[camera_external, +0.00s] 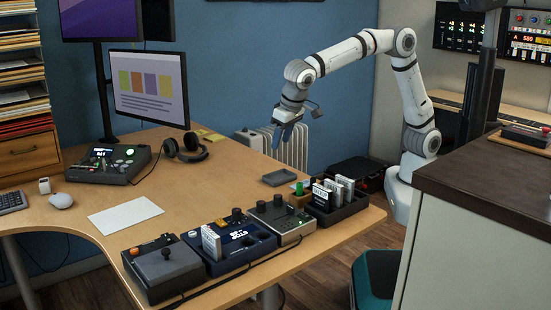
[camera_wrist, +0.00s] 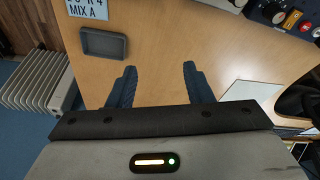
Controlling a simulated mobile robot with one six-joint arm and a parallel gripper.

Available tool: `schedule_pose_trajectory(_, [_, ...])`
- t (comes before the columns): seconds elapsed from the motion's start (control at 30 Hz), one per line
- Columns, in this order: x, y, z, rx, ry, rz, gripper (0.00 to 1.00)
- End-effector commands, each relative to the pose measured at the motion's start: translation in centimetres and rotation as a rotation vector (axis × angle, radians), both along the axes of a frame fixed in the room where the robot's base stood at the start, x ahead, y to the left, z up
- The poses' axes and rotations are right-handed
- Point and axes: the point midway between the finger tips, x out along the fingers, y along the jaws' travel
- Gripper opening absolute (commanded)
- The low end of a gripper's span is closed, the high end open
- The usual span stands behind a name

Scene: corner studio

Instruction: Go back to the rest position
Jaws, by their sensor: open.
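My gripper (camera_external: 288,132) hangs from the white arm above the back edge of the wooden desk (camera_external: 225,190), pointing down. In the wrist view its two blue fingers (camera_wrist: 158,85) are apart, with only bare desk between them. Nothing is held. A small grey tray (camera_external: 279,177) lies empty on the desk below and in front of the gripper; it also shows in the wrist view (camera_wrist: 104,44) at the upper left.
A black rack (camera_external: 340,211) with several white cards, and several control boxes (camera_external: 230,245), line the desk's front edge. Headphones (camera_external: 186,148), a monitor (camera_external: 148,85) and a white paper (camera_external: 126,215) are to the left. A radiator (camera_external: 290,152) stands behind the desk. A dark-topped counter (camera_external: 490,185) is at right.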

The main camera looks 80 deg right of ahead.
Motion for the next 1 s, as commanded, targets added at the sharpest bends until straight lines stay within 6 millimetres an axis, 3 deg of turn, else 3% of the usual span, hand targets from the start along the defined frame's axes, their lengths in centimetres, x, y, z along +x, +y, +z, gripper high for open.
schedule_pose_trajectory(0.03, [-1.1, -3.2, 2.2, 0.006, 0.013, 0.02, 0.46])
schedule_pose_trajectory(0.2, [-5.7, -11.4, 5.3, 0.02, 0.058, 0.131, 0.46])
schedule_pose_trajectory(0.3, [-9.1, -15.6, 6.5, 0.031, 0.074, 0.193, 0.46])
schedule_pose_trajectory(0.5, [-16.8, -22.0, 7.5, 0.049, 0.084, 0.316, 0.46])
schedule_pose_trajectory(0.73, [-23.9, -25.4, 6.6, 0.054, 0.076, 0.424, 0.46])
schedule_pose_trajectory(0.83, [-25.3, -25.9, 6.1, 0.054, 0.071, 0.448, 0.46])
schedule_pose_trajectory(1.0, [-25.9, -26.1, 5.8, 0.053, 0.071, 0.46, 0.46])
